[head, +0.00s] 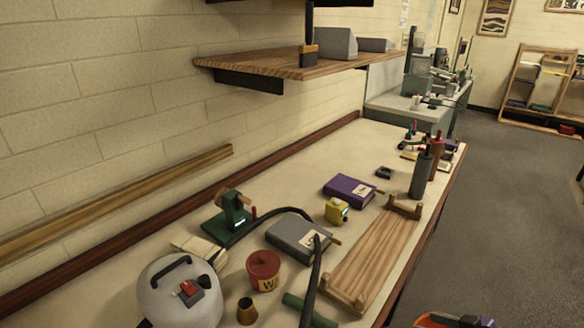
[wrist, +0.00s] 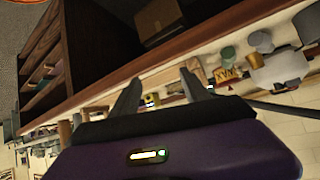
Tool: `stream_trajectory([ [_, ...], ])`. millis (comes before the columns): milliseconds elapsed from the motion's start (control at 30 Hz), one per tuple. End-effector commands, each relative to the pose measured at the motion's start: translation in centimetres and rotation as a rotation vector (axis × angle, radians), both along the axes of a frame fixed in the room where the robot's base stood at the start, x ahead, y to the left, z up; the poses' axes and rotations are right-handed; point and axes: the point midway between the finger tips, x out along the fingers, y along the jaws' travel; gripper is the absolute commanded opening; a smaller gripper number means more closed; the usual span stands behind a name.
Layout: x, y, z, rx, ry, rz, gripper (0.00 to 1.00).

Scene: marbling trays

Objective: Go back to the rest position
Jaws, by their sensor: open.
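My gripper (wrist: 158,86) shows in the wrist view, with its two dark fingers spread apart and nothing held between them. The workbench and its objects lie beyond the fingers, apart from them. In the head view, a purple, orange and black part of my arm shows at the bottom right edge, off the side of the bench. My fingertips cannot be made out in the head view.
The bench (head: 312,157) holds a purple book (head: 349,190), a grey book (head: 296,238), a wooden rack (head: 365,260), a red tin (head: 264,268) and a rounded grey container (head: 178,300). A shelf (head: 290,72) overhangs its back. The floor (head: 500,190) at right looks clear.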

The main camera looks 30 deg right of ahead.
Motion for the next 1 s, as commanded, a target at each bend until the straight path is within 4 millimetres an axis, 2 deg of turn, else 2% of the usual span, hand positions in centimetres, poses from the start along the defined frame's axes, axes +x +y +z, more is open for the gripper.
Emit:
stream_trajectory([
  [167, -0.6, -0.4, -1.2, -0.039, 0.017, -0.314, 0.54],
  [267, -1.4, 0.7, -0.8, -0.077, -0.018, -0.455, 0.54],
  [367, -2.4, 2.8, 0.4, -0.117, -0.082, -0.55, 0.54],
  [500, -3.7, 6.7, 3.5, -0.161, -0.204, -0.601, 0.54],
  [667, -5.6, 12.4, 7.9, -0.176, -0.35, -0.569, 0.54],
  [900, -9.3, 21.5, 14.5, -0.145, -0.507, -0.396, 0.54],
  [1000, -11.3, 25.0, 16.4, -0.13, -0.523, -0.297, 0.54],
])
